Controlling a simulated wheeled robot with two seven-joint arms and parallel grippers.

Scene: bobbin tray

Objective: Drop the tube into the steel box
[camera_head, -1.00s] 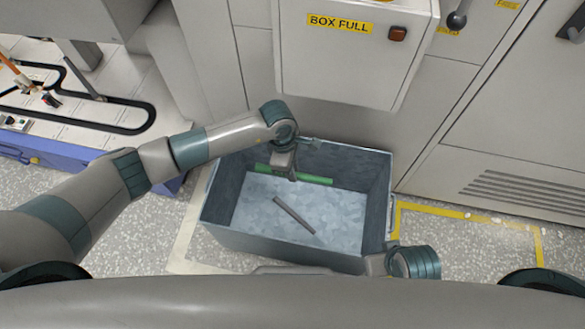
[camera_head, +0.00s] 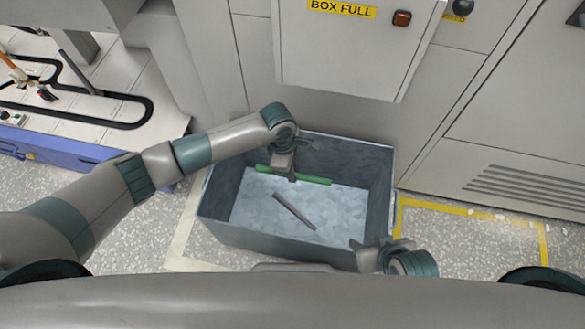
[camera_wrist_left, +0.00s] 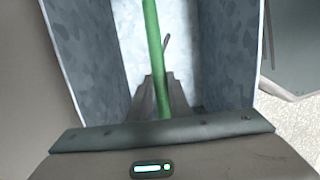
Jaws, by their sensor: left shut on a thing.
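The green tube (camera_head: 316,181) is held crosswise in my left gripper (camera_head: 291,176), over the left back part of the steel box (camera_head: 285,252). In the left wrist view, the tube (camera_wrist_left: 153,45) runs lengthwise between the two fingers (camera_wrist_left: 160,98), with the box's pale floor below it. I cannot tell exactly how high the tube is above that floor. The box is open at the top. A dark grey rod (camera_head: 294,211) lies on its floor. My right gripper (camera_head: 375,252) is at the box's front right corner; its fingers are too unclear to read.
A cabinet with a "BOX FULL" label (camera_head: 342,9) stands behind the box. A blue-edged workbench (camera_head: 60,152) with a black track is at the left. Yellow floor tape (camera_head: 470,211) marks clear floor to the right.

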